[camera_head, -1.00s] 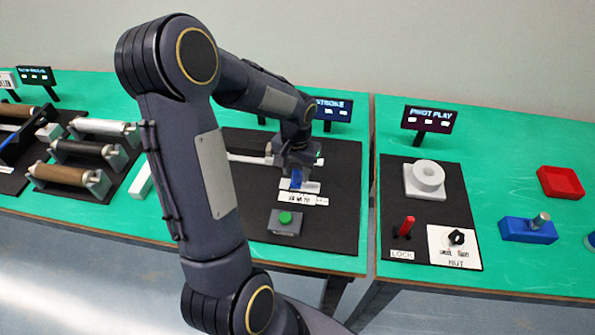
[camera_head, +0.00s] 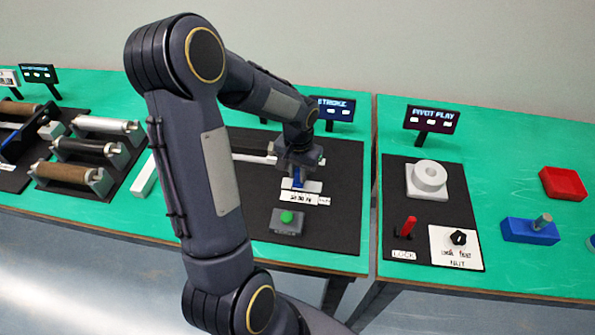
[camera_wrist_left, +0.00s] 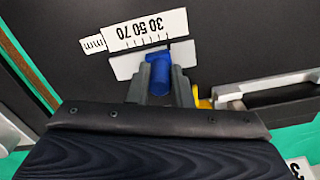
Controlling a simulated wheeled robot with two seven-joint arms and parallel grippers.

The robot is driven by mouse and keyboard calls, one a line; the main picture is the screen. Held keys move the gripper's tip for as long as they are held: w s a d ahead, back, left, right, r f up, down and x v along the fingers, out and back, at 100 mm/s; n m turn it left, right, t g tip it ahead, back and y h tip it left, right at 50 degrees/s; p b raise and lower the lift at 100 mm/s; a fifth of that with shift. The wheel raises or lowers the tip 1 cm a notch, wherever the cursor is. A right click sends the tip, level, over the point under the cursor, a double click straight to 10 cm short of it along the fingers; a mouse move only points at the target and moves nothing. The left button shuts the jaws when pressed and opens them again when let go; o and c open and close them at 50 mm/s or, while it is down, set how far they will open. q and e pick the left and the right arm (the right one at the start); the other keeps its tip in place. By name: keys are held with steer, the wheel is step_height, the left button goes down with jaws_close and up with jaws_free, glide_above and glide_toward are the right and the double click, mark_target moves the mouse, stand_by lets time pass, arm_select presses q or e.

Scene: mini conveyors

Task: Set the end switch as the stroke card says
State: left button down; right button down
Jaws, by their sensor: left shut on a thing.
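My left gripper (camera_head: 298,165) is shut on the blue end switch (camera_head: 297,182) at the front of the stroke station. In the left wrist view the grey fingers (camera_wrist_left: 152,82) close around the blue block (camera_wrist_left: 158,70), hiding part of it. The block stands at a white plate (camera_wrist_left: 126,66) beside a scale strip (camera_wrist_left: 146,32) marked 30, 50, 70, with a "mm" tag (camera_wrist_left: 93,44). Its exact setting I cannot tell. The STROKE sign (camera_head: 336,108) is behind, partly covered by my arm; no stroke value is readable. My right gripper is not in view.
A grey box with a green button (camera_head: 287,217) stands in front of the scale. A pale bar (camera_head: 252,158) runs left of the gripper. The PIVOT PLAY station (camera_head: 427,180) is right, past a table gap. Rollers (camera_head: 90,150) are left.

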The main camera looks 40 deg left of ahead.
arm_select(q)
steer(key=shift+w+d, duration=0.25)
steer(key=shift+d, duration=0.2)
steer(key=c, duration=1.3)
jaws_free()
step_height(320, 180, up, 7)
steer(key=shift+f, duration=0.15)
steer(key=shift+r, duration=0.6)
